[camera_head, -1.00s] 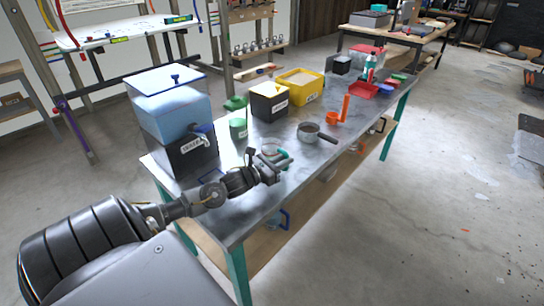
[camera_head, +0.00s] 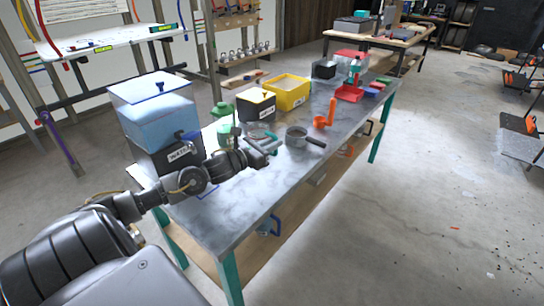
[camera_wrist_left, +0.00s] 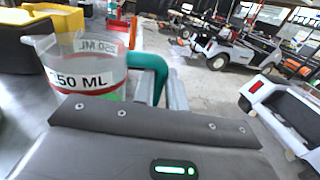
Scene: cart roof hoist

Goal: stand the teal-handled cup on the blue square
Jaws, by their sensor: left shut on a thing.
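The teal-handled cup (camera_wrist_left: 88,66) is clear, with a white 250 ML label and a red band. It shows large and roughly upright at the left of the left wrist view. Its teal handle (camera_wrist_left: 152,62) sits between the fingers of my left gripper (camera_wrist_left: 160,84), which is shut on it. In the head view my left gripper (camera_head: 264,147) is over the metal table (camera_head: 225,212), and the cup is mostly hidden behind it. I cannot tell the gap under the cup. My right gripper is not in view.
A water tank (camera_head: 155,115) stands at the table's left end. The near tabletop is largely clear.

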